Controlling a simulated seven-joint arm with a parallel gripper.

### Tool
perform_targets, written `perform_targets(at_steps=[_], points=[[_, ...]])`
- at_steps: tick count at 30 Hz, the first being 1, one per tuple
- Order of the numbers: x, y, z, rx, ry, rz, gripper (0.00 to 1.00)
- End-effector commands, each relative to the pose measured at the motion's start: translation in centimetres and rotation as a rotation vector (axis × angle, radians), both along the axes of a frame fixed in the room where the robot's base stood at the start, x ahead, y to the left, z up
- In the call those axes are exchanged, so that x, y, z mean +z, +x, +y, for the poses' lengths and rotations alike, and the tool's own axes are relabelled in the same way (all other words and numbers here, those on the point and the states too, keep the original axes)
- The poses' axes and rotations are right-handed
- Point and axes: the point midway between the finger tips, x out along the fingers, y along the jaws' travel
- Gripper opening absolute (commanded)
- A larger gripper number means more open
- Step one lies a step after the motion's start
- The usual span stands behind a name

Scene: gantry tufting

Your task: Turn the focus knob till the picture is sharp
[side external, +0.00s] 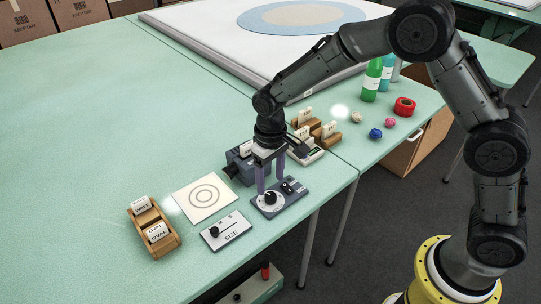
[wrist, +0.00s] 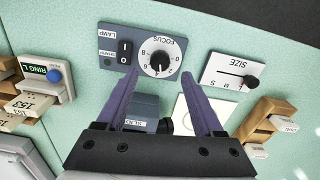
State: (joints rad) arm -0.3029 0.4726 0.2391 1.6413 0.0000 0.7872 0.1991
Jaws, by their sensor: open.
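The focus knob (wrist: 160,58) is black on a white numbered dial, set in a dark blue panel (wrist: 143,38) that also has a lamp switch (wrist: 124,51) and a small dark spot by a SHARP label. In the side view the knob (side external: 270,198) is below my gripper (side external: 271,185). My gripper (wrist: 159,73) is open, its purple fingers spread to either side of the knob in the picture; I cannot tell whether they touch it. The picture, grey rings on a white card (side external: 204,196), lies left of the panel; its sharpness is hard to judge. The blue projector (side external: 240,167) stands behind.
A SIZE slider panel (side external: 226,231) lies close by the focus panel at the table's front edge. A wooden label holder (side external: 153,230) is further left. Bottles (side external: 372,80), a red roll (side external: 404,107) and small balls stand right. The table's left part is clear.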

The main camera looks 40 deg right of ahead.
Motion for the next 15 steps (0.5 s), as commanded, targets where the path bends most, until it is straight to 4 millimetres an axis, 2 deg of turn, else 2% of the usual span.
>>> perform_targets(at_steps=[1,6,10,15], points=[[1.3,0.1,0.0,0.000,0.002,-0.007,0.69],[4.9,0.1,0.0,0.000,0.002,-0.006,0.69],[7.0,0.1,0.0,0.000,0.001,-0.004,0.69],[8.5,0.0,0.0,0.000,0.000,-0.001,0.69]])
